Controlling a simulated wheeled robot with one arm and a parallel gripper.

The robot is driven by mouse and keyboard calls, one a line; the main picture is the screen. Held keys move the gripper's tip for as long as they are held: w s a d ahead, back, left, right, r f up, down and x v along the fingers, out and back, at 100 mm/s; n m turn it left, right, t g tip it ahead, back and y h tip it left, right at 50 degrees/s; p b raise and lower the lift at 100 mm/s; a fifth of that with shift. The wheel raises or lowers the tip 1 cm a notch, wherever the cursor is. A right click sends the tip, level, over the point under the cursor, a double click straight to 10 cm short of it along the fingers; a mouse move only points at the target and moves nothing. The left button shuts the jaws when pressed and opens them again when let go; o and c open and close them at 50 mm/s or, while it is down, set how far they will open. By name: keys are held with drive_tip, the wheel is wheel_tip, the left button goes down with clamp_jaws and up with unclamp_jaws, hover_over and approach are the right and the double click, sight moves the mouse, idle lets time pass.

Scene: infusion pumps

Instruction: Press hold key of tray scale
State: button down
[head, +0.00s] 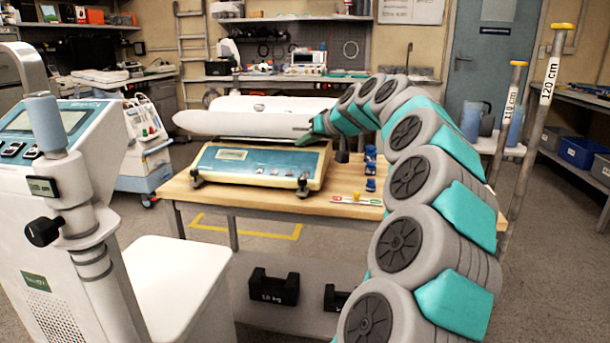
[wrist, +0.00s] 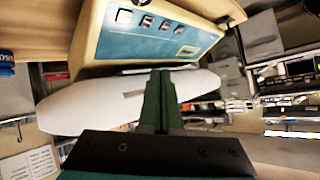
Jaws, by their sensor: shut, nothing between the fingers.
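The tray scale (head: 255,160) stands on a wooden table (head: 370,208), with a blue sloped front panel, a small display (head: 232,154) and a row of small keys (head: 275,171). A long white tray (head: 240,122) lies across its top. In the wrist view the panel (wrist: 115,40) appears upside down, with several square keys (wrist: 145,20) in a row; their labels cannot be read. My gripper (head: 304,142) is at the back right of the panel, near the tray. Its green fingers (wrist: 161,74) are closed together, with nothing between them and apart from the keys.
A white machine with a post (head: 70,200) stands at the near left. Black weights (head: 273,287) sit on the lower shelf. Measuring posts (head: 548,90) stand at the right.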

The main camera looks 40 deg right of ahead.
sight(305, 174)
idle(0.3)
drive_tip(key=f, duration=0.2)
drive_tip(key=w+d+f+b, duration=0.1)
drive_tip(key=f, duration=0.2)
drive_tip(key=w+d+f+b, duration=0.1)
drive_tip(key=f, duration=0.1)
drive_tip(key=shift+f, duration=0.2)
drive_tip(key=shift+w+d+f+b, duration=0.1)
drive_tip(key=shift+d+f+b, duration=0.15)
drive_tip(key=shift+f+b, duration=0.15)
drive_tip(key=shift+f, duration=0.1)
idle(1.6)
drive_tip(key=shift+w+d+f+b, duration=0.15)
drive_tip(key=shift+f+b, duration=0.1)
drive_tip(key=shift+b, duration=0.15)
drive_tip(key=shift+f, duration=0.3)
idle(0.6)
idle(0.3)
drive_tip(key=shift+r, duration=0.7)
drive_tip(key=shift+a, duration=0.2)
